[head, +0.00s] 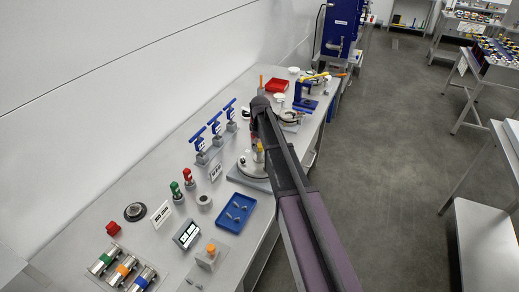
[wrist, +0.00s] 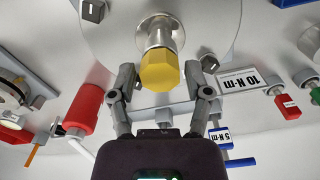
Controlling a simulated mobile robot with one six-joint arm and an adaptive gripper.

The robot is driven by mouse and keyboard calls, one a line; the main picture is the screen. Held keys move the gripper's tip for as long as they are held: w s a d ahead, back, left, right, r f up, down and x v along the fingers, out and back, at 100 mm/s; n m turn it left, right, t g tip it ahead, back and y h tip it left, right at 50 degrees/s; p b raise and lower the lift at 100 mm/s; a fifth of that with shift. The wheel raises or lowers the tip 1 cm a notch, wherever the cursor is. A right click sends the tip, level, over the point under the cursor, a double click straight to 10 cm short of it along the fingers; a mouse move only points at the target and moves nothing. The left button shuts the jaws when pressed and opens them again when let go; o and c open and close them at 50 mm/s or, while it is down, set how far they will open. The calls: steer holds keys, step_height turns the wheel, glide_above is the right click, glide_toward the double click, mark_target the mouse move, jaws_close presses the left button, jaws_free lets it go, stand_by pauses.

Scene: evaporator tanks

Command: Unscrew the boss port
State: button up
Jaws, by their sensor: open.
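The boss port shows in the wrist view as a yellow hex cap (wrist: 160,72) on a silver stem (wrist: 158,36), which rises from a round pale metal plate (wrist: 215,22). My gripper (wrist: 166,78) is open, with one finger on each side of the yellow cap. Small gaps seem to show between the fingers and the cap. In the head view, the yellow cap (head: 259,147) stands over the round plate (head: 246,167) on the bench, beside my arm. My fingers are mostly hidden there.
Blue-handled tools (head: 214,128) stand behind, along the wall. Red and green knobbed pieces (head: 182,185) stand farther left.

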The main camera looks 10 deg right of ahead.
steer(key=shift+m, duration=2.1)
steer(key=m, duration=0.3)
steer(key=shift+m, duration=1.1)
steer(key=shift+m, duration=2.5)
steer(key=shift+m, duration=0.3)
